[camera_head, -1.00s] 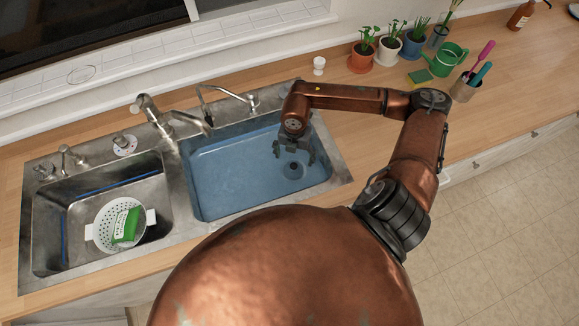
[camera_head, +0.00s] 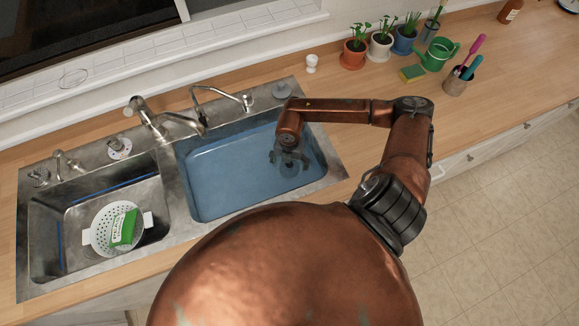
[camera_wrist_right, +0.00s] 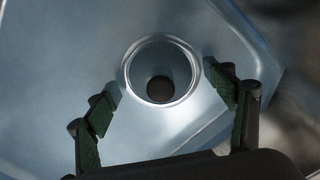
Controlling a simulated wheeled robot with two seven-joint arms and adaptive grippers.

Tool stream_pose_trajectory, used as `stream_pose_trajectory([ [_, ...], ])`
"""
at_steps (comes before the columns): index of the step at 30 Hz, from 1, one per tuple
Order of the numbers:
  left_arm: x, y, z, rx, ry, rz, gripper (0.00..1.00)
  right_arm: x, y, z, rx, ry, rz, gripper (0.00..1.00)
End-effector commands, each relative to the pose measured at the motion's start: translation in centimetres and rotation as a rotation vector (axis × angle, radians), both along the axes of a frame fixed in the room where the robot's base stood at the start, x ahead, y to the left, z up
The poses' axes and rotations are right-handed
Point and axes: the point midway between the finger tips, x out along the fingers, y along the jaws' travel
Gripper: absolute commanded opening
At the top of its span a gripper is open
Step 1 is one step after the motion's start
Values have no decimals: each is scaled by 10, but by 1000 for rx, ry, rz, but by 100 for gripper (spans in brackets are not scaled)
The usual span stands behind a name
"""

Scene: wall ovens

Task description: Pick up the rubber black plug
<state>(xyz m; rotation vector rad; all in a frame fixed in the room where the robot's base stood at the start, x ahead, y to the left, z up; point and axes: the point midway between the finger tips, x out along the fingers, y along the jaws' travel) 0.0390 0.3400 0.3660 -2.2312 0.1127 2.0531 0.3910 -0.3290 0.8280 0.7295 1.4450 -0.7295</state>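The drain (camera_wrist_right: 160,60) of the right basin (camera_head: 225,165) has a metal ring. A dark round piece (camera_wrist_right: 160,89) sits inside it; it may be the black rubber plug, but I cannot tell it from the drain hole. My right gripper (camera_head: 289,161) points down into the right basin, over the drain. In the right wrist view the gripper (camera_wrist_right: 163,80) is open and empty, with one finger on each side of the drain. In the head view the gripper hides most of the drain. My left gripper is not in view.
The left basin (camera_head: 145,190) holds a white colander (camera_head: 103,239) with a green sponge packet (camera_head: 124,228). Faucets (camera_head: 165,125) stand behind the basins. Potted plants (camera_head: 353,53), a green watering can (camera_head: 437,57) and a utensil cup (camera_head: 455,85) stand on the counter at the right.

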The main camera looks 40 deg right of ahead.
Motion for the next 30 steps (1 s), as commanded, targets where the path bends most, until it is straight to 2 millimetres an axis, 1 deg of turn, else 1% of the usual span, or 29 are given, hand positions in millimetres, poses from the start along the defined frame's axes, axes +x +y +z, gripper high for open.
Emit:
stream_pose_trajectory([
  [1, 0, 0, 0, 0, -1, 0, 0, 0, 0, 0, 0, 0, 0, 72],
  [2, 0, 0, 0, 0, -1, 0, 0, 0, 0, 0, 0, 0, 0, 69],
  [24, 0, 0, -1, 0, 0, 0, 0, -1, 0, -2, 0, 1, 0, 19],
  [30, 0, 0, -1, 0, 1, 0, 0, -2, 1, -4, 1, 3, 1, 16],
])
